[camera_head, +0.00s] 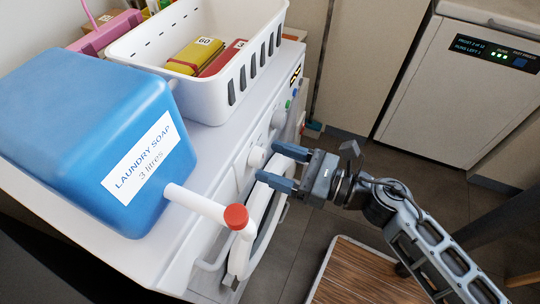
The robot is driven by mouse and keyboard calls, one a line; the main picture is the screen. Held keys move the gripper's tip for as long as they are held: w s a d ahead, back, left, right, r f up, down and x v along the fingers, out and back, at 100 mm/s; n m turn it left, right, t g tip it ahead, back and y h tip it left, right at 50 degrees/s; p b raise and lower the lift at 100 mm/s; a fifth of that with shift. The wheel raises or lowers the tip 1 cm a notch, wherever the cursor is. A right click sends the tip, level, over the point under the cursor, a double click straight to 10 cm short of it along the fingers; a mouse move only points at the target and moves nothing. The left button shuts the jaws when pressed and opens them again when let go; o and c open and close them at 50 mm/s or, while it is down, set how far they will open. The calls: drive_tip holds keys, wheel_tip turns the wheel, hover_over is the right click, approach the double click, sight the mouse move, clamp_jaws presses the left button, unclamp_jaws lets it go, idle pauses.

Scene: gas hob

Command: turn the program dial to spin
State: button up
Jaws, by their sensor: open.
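The front panel of a white washing machine (213,142) is seen from above at a steep angle. A round white knob (257,157) sticks out of the panel. A larger pale round dial (278,119) sits further along it, near small coloured buttons. I cannot read any program marks, so which is the program dial and where it points are unclear. My gripper (270,165) is open, with its two blue fingers toward the panel. Their tips are close to the white knob; whether they touch it I cannot tell. Nothing is held.
A blue laundry soap container (80,130) stands on top, its white spout and red cap (236,217) overhanging the front near my gripper. A white basket (215,95) holds boxes. A wooden-topped platform (365,275) is below. A white appliance (460,95) stands right across open floor.

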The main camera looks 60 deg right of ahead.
drive_tip(key=shift+w, duration=0.9)
drive_tip(key=shift+c, duration=0.3)
drive_tip(key=c, duration=1)
drive_tip(key=shift+o, duration=0.2)
